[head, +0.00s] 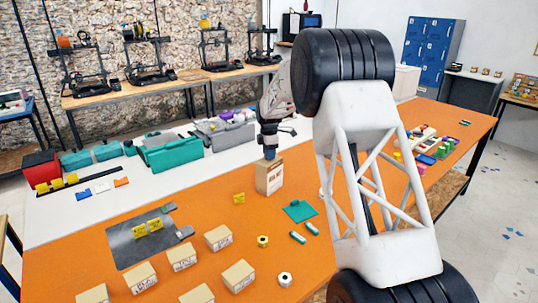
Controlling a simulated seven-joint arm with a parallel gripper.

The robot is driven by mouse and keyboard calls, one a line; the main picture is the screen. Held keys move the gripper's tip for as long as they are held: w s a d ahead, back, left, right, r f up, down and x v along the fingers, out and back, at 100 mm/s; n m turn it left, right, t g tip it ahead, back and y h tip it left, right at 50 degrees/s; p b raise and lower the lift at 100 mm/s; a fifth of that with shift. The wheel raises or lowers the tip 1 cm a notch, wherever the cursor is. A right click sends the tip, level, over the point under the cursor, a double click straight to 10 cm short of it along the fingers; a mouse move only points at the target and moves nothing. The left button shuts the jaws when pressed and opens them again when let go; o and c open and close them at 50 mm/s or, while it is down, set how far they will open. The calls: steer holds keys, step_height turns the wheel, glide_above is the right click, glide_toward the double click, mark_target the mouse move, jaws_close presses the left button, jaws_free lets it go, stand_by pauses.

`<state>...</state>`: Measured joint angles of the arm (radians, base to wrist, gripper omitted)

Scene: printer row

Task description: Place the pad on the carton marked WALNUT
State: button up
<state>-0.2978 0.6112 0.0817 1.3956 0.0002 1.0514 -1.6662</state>
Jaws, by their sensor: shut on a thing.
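My gripper (269,148) points down near the middle of the table, above a tall cardboard carton (269,178). It is shut on a small blue thing, which shows just over the carton's top; I cannot tell whether they touch, or whether it is the pad. The tall carton bears a reddish label too small to read. Several low labelled cartons stand at the front left, among them one box (219,237), another (182,256) and a third (238,275). I cannot read which is marked WALNUT. A flat green piece (300,211) lies right of the tall carton.
A grey plate (122,248) carries yellow pieces at the left. A yellow nut (262,241), a white roll (285,279) and small green-white pieces (298,237) lie in front. Teal bins (172,154) line the back. Bare orange surface surrounds the tall carton. My arm hides the right middle.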

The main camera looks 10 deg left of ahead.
steer(key=shift+f, duration=0.25)
steer(key=shift+f, duration=0.15)
steer(key=o, duration=0.9)
steer(key=shift+r, duration=6.15)
steer(key=shift+s+d, duration=0.1)
